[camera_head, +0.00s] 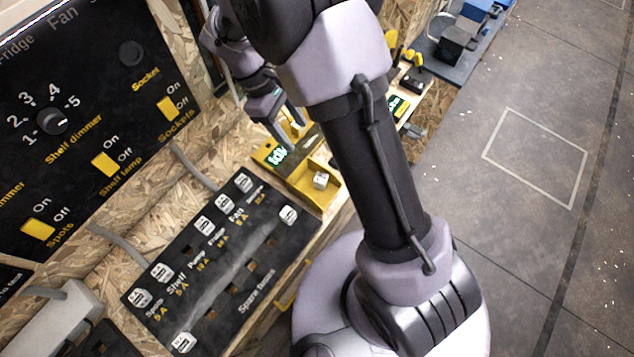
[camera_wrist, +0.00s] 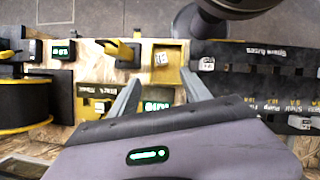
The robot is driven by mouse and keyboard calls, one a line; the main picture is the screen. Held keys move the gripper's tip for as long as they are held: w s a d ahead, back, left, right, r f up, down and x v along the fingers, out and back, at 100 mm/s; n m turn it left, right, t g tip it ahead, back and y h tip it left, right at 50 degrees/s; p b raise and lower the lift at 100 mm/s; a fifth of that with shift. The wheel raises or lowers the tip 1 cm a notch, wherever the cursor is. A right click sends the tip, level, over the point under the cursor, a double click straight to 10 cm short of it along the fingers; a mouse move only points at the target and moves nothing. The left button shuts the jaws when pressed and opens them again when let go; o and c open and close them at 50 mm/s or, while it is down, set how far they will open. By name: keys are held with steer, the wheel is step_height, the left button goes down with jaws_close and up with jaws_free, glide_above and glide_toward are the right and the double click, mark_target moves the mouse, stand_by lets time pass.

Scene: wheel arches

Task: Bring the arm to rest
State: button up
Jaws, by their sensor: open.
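My arm (camera_head: 375,165) reaches up and bends over toward the wooden bench at the wall. My gripper (camera_head: 284,126) is open, with its two grey fingers apart and nothing seen between them. It hangs above the bench beside a yellow tray (camera_head: 318,195). In the wrist view, my gripper (camera_wrist: 158,88) also shows spread fingers, with the yellow tray (camera_wrist: 173,79) just beyond them. A small pale block, perhaps a fuse (camera_head: 321,180), lies in the tray; it also shows in the wrist view (camera_wrist: 162,59). How high the fingertips are above the bench is unclear.
A black fuse board (camera_head: 215,290) with several white fuses lies to the tray's left. A black switch panel (camera_head: 75,130) stands on the wall. Yellow-handled tools (camera_wrist: 118,50) and a black-and-yellow spool (camera_wrist: 25,105) are nearby. Open grey floor (camera_head: 530,160) lies to the right.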

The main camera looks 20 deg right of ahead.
stand_by(0.3)
steer(key=s+d+r+m+t+y+b, duration=0.2)
steer(key=s+r+m+t+y, duration=0.35)
steer(key=r, duration=0.75)
steer(key=s+r+m+t+b, duration=0.1)
steer(key=s+r+m+t, duration=0.2)
steer(key=s+m, duration=0.6)
steer(key=s, duration=0.2)
steer(key=shift+s+a+r, duration=0.15)
steer(key=shift+s+r, duration=0.25)
